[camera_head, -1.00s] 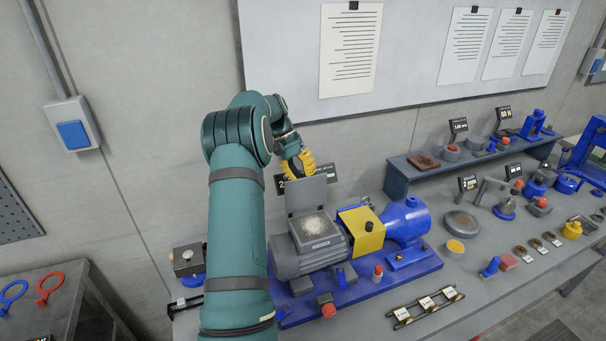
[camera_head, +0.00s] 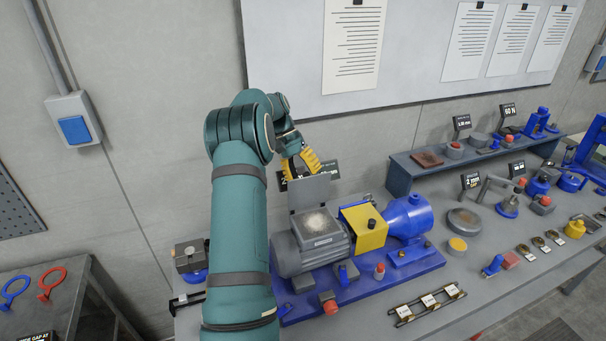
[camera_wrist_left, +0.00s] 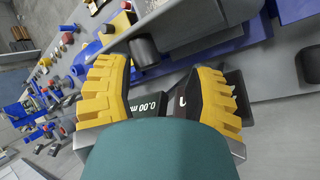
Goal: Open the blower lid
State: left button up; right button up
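The blower is a grey motor (camera_head: 292,258) on a blue base (camera_head: 418,266), with a yellow block and a blue housing on its right. On its top is a square box opening (camera_head: 318,226) with a pale, grainy surface inside. Its grey lid (camera_head: 310,192) stands upright at the back edge of the box. My left gripper (camera_head: 302,168) is just above and behind the lid, its yellow fingers spread and empty. The left wrist view also shows the two fingers (camera_wrist_left: 160,78) apart, with a black display behind them. My right gripper is out of view.
A black display (camera_head: 330,170) stands behind the lid near the wall. A yellow block (camera_head: 362,236) and blue housing (camera_head: 408,216) sit right of the box. A raised grey shelf (camera_head: 470,160) with small items is further right. The wall board (camera_head: 420,50) is behind.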

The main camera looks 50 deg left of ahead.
pick_arm(q)
jog(key=v, duration=0.7)
dwell(0.7)
